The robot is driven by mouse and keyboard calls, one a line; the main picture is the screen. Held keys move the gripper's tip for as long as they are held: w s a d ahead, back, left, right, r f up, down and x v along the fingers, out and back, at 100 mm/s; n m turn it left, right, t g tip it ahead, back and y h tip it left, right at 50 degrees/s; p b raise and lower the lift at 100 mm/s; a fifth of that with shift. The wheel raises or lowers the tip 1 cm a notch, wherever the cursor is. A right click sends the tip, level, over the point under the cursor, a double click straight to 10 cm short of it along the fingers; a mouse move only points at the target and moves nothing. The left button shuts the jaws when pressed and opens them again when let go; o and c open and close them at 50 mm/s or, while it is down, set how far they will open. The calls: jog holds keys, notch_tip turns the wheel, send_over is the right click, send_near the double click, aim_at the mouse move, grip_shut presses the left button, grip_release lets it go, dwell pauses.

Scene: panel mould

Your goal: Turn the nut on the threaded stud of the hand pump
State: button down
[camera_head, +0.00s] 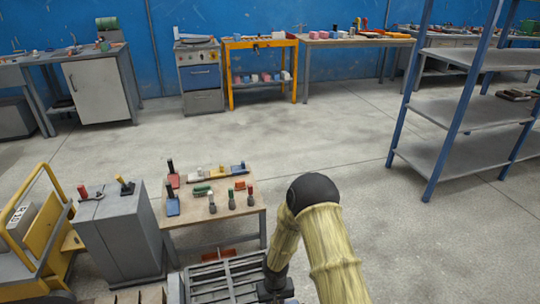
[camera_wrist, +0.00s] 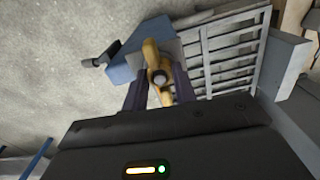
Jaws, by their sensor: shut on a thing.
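In the wrist view a brass-yellow nut (camera_wrist: 151,52) with two wings sits around the grey end of a stud (camera_wrist: 159,77). My gripper (camera_wrist: 160,90) has one finger on each side of the nut and is shut on it. Beside and behind the nut is a blue block (camera_wrist: 122,69), which looks like the hand pump's body. A dark handle-like part (camera_wrist: 100,55) sticks out to its left. The stud's threads are hidden by the nut. In the head view my gripper is at the bottom edge and its fingertips cannot be seen.
A grey slatted mould (camera_head: 225,278) lies beside my arm; its grid (camera_wrist: 228,52) is right of the nut. A wooden table (camera_head: 235,213) with several small tools stands behind it. A grey cabinet (camera_head: 122,240) and yellow trolley (camera_head: 45,235) are left, blue-framed shelves (camera_head: 470,150) right. The middle floor is clear.

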jog(key=shift+m, duration=0.3)
jog(key=m+b, duration=0.1)
jog(key=m, duration=0.2)
jog(key=shift+s, duration=0.1)
jog(key=m, duration=0.3)
jog(key=shift+s+d+f, duration=0.1)
jog(key=shift+m, duration=0.4)
jog(key=shift+s+m, duration=0.15)
jog(key=shift+m, duration=1.55)
